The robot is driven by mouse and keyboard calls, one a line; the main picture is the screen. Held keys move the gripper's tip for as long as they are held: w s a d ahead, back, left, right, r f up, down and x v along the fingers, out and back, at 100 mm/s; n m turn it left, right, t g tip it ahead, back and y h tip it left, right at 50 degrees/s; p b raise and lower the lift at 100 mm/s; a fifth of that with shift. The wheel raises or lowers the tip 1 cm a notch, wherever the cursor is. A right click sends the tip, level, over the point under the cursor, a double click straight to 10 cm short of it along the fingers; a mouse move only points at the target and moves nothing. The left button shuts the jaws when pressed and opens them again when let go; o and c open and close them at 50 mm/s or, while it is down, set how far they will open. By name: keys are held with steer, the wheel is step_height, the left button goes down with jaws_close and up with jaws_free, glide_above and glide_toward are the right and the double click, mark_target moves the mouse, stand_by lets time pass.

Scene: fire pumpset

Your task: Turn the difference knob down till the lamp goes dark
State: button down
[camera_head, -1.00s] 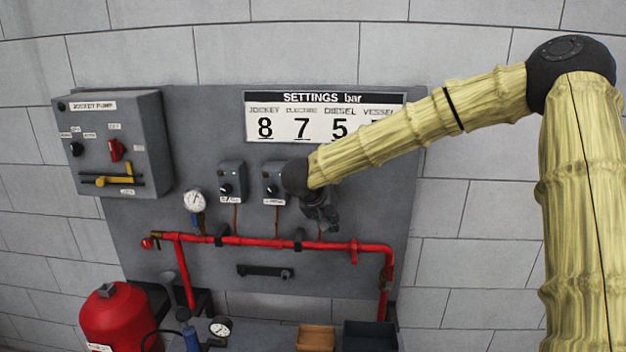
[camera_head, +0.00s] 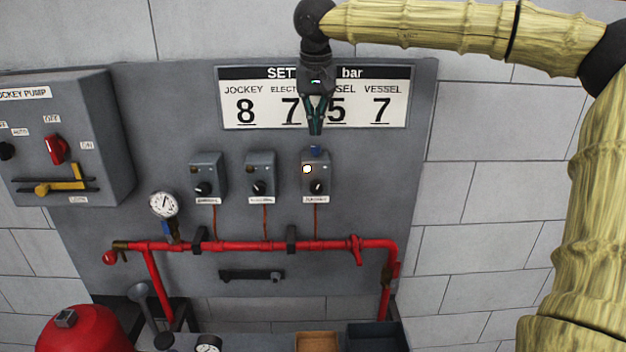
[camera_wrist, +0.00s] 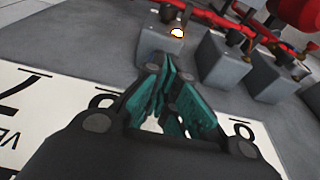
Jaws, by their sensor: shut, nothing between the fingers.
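The right-hand grey switch box (camera_head: 316,166) has a lit lamp (camera_head: 307,169), glowing pale yellow-white, and a black front knob (camera_head: 317,187). A small blue knob (camera_head: 315,149) stands on its top; I cannot read any label naming it the difference knob. My gripper (camera_head: 316,131) points down in front of the settings board, its teal fingers shut and empty, a little above the blue knob and apart from it. In the wrist view, the fingers (camera_wrist: 168,72) point towards the same box (camera_wrist: 153,42), and its lamp (camera_wrist: 177,33) glows. The blue knob is not clear there.
Two similar boxes (camera_head: 207,177) (camera_head: 260,177) stand to the left, their lamps unlit. The settings board (camera_head: 240,106) is behind my gripper. A red pipe (camera_head: 270,245) runs below. The jockey pump box (camera_head: 100,150) juts out at left. The panel right of the lit box is clear.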

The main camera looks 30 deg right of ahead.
mark_target(318, 160)
steer(key=b+x, duration=0.3)
steer(key=shift+s+a+f, duration=0.15)
steer(key=shift+s+f, duration=0.05)
steer(key=shift+s, duration=0.05)
steer(key=shift+a+f, duration=0.1)
steer(key=shift+f, duration=1.15)
steer(key=shift+s+f, duration=0.1)
steer(key=shift+f, duration=0.1)
steer(key=shift+w+d+p, duration=0.35)
steer(key=shift+p, duration=0.3)
stand_by(0.6)
steer(key=shift+s+p, duration=0.1)
steer(key=shift+p, duration=2.95)
steer(key=shift+s+f, duration=0.2)
steer(key=shift+s, duration=0.1)
stand_by(0.7)
steer(key=shift+r, duration=0.1)
